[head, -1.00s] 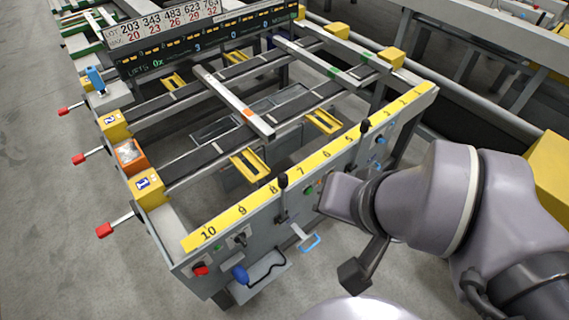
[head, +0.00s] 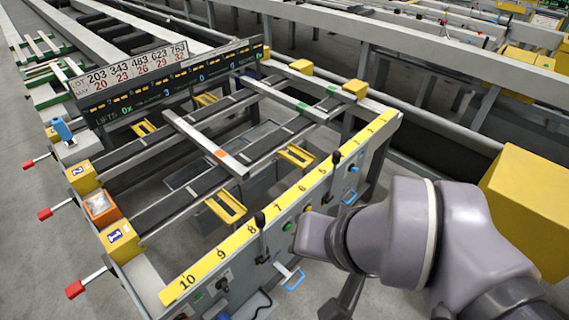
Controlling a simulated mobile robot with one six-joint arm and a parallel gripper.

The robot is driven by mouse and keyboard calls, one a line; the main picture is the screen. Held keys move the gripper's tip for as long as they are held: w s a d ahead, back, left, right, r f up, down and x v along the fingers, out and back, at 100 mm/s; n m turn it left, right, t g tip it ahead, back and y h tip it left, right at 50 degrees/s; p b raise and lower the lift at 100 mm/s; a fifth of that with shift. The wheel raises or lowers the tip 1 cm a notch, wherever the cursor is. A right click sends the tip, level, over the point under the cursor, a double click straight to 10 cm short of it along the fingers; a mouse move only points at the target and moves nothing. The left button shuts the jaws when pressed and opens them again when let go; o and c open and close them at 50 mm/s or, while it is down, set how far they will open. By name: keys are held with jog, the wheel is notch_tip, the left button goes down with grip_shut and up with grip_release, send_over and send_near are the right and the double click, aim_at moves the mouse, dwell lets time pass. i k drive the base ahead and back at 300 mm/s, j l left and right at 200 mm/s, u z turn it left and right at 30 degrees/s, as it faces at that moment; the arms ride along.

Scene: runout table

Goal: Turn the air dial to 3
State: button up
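The front panel (head: 270,240) of the runout table carries the controls under a yellow number strip (head: 285,205). A black knob (head: 223,284) sits near its left end, and a blue control (head: 350,197) near its right end. I cannot tell which control is the air dial or read any setting. My arm's blocky grey end (head: 315,236) is in front of the panel's middle, beside a green button (head: 288,227), and hides part of the panel. My fingertips cannot be made out, so whether the gripper is open or shut does not show.
Two black-knobbed levers (head: 260,220) stand up along the panel. Red-ended handles (head: 75,289) stick out on the table's left side. A large yellow block (head: 530,210) is at the right. The floor at the left is clear.

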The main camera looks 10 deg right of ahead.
aim_at(352, 168)
jog(key=i+l, duration=0.2)
jog(key=l, duration=0.2)
jog(key=i+l, duration=0.25)
jog(key=l, duration=0.2)
jog(key=i+l, duration=0.2)
jog(key=l, duration=0.2)
jog(key=i+l, duration=0.2)
jog(key=l, duration=0.2)
jog(key=z, duration=0.05)
